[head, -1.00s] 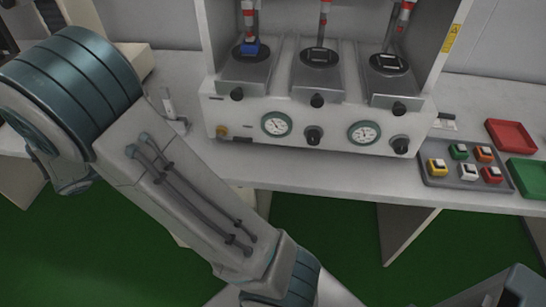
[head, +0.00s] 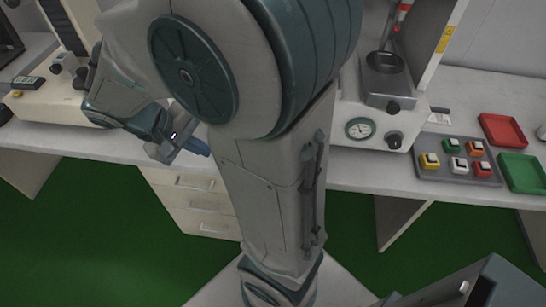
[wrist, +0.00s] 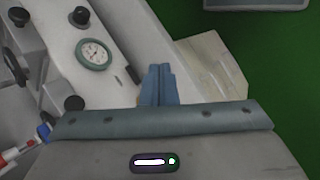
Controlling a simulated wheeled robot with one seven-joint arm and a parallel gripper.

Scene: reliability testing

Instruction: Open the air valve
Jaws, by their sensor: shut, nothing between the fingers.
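I cannot make out the air valve for certain in either current view. The white test machine (head: 408,122) carries the controls, and my arm hides its left part in the head view. The wrist view shows its front panel (wrist: 115,92) with a round gauge (wrist: 93,53) and black knobs (wrist: 81,16), (wrist: 74,103). My gripper (head: 200,147) is at the bench's front edge, left of my upper arm. Its blue fingers show in the wrist view (wrist: 158,84), shut and empty, just right of the panel. The gripper body hides what lies below them.
A grey button box (head: 457,163) with several coloured buttons, a red tray (head: 502,130) and a green tray (head: 522,173) sit on the right of the bench. Another cream machine (head: 55,103) stands at left. Drawers (head: 192,203) are below the bench. The green floor in front is clear.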

